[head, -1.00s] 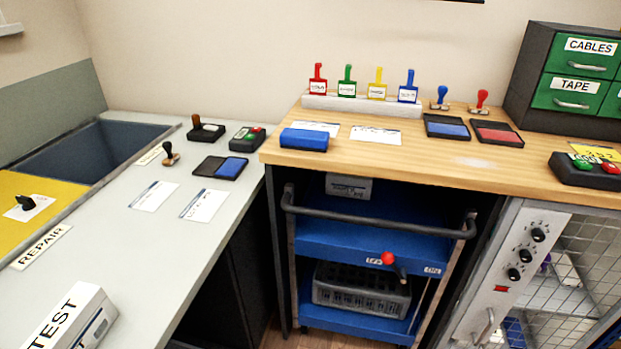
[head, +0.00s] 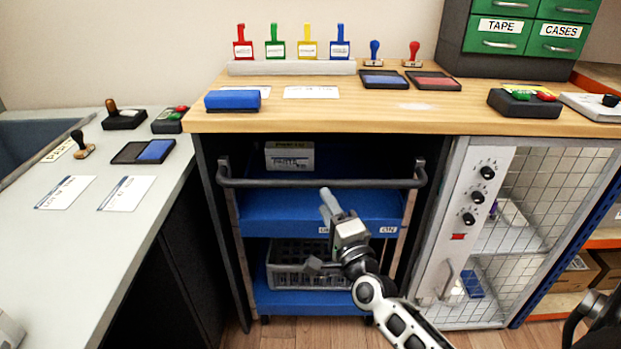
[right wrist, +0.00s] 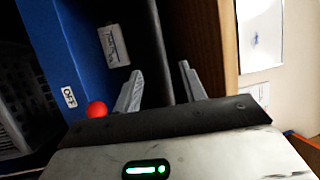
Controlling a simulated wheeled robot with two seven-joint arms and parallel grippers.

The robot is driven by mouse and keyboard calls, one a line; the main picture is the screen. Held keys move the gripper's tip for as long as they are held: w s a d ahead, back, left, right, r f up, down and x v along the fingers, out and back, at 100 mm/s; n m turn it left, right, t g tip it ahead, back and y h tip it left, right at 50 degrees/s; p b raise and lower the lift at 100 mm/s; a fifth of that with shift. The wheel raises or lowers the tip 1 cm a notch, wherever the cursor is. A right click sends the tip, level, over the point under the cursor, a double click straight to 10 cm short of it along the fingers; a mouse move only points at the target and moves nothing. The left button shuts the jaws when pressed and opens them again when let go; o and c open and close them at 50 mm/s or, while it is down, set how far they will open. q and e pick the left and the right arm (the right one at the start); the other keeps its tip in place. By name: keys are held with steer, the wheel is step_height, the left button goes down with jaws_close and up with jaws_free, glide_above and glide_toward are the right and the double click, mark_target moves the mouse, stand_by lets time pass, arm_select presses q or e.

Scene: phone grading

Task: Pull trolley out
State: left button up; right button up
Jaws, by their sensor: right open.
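The blue trolley (head: 270,206) stands in the bay under the wooden counter, with a dark grey handle bar (head: 285,184) across its front. My right gripper (head: 328,198) is open just in front of and below the middle of that bar. In the right wrist view the bar (right wrist: 169,35) runs into the gap between the open fingers (right wrist: 160,88); I cannot tell whether they touch it. A red lever knob (right wrist: 97,109) shows beside the fingers near an OFF label (right wrist: 69,97); my gripper hides the knob in the head view.
A grey crate (head: 290,277) sits on the trolley's lower shelf and a labelled box (head: 289,156) on its upper one. A mesh cabinet (head: 480,240) stands right of the bay, a grey bench (head: 90,230) left. Wooden floor (head: 290,331) shows in front.

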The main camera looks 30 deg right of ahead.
mark_target(316, 187)
steer(key=x, duration=0.9)
steer(key=shift+w, duration=0.2)
jaws_close()
